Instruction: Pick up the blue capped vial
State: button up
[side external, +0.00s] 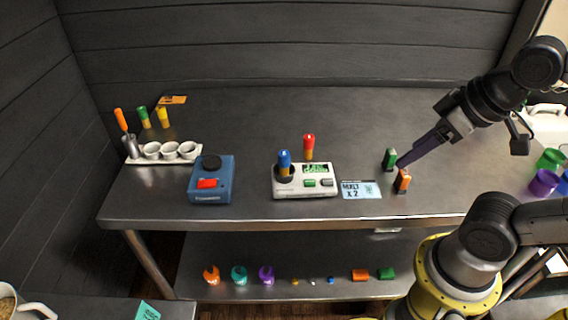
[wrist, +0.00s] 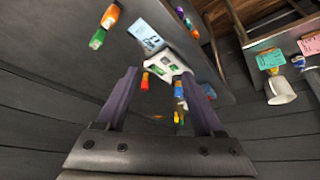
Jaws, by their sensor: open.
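The blue capped vial (side external: 284,160) stands upright in the dark round well of a white device (side external: 318,187). Its cap is blue and its lower part is orange-brown. In the wrist view the blue capped vial (wrist: 178,89) appears between the fingers, nearer the right one, but well beyond them. My gripper (side external: 402,162) is open and empty, to the right of the device in the side view, close to a green vial (side external: 389,159) and an orange vial (side external: 402,181). In the wrist view both fingers of my gripper (wrist: 162,72) are spread apart.
A red capped vial (side external: 309,145) stands just behind the device, close to the blue one. A blue box (side external: 211,184) stands left of the device. A light blue card (side external: 361,190) lies to its right.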

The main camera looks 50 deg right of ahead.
jog(key=w+r+n+g, duration=0.1)
jog(key=w+r+n, duration=0.3)
jog(key=r+n, duration=0.15)
jog(key=n+g, duration=0.5)
jog(key=n, duration=0.1)
send_over(283, 153)
notch_tip(283, 153, down, 4)
jog(key=f, duration=0.8)
jog(key=shift+s+a+f, duration=0.15)
jog(key=shift+s+f, duration=0.1)
jog(key=shift+s, duration=0.1)
jog(key=shift+w+f, duration=0.15)
jog(key=shift+f, duration=1.25)
jog(key=shift+w+f, duration=0.1)
jog(key=shift+f, duration=1.25)
grip_shut()
